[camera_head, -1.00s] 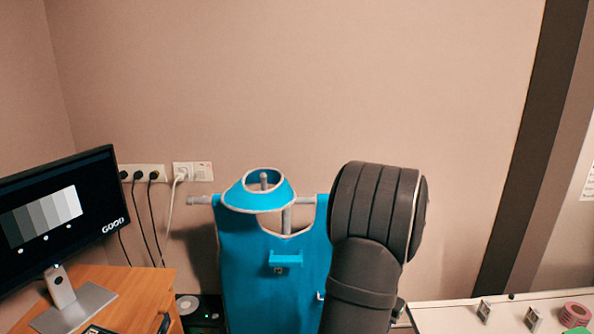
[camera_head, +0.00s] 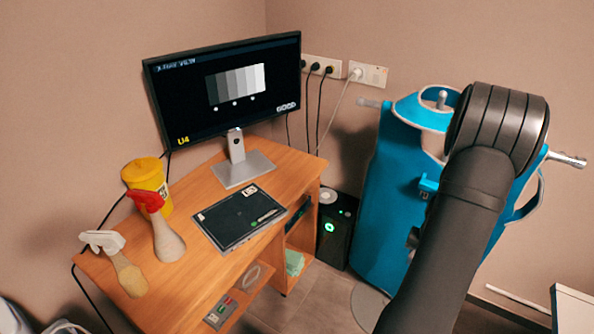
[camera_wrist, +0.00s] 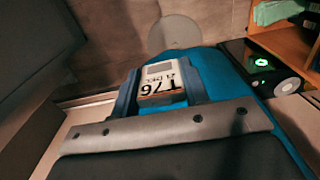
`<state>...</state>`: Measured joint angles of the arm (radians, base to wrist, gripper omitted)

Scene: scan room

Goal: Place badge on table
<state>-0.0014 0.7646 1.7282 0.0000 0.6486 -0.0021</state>
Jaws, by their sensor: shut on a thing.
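In the head view my dark arm fills the right side, and the gripper and badge cannot be made out there. The table (camera_head: 292,176) is a wooden desk left of centre, apart from my arm. A dark flat panel (camera_head: 236,214) with a pen-like item lies on it.
On the table stand a monitor (camera_head: 222,85), a yellow container (camera_head: 146,178) and two bottle-like items along the left. A blue apron on a stand (camera_head: 385,200) is beside my arm. A black box (camera_head: 337,232) stands on the floor between apron and table.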

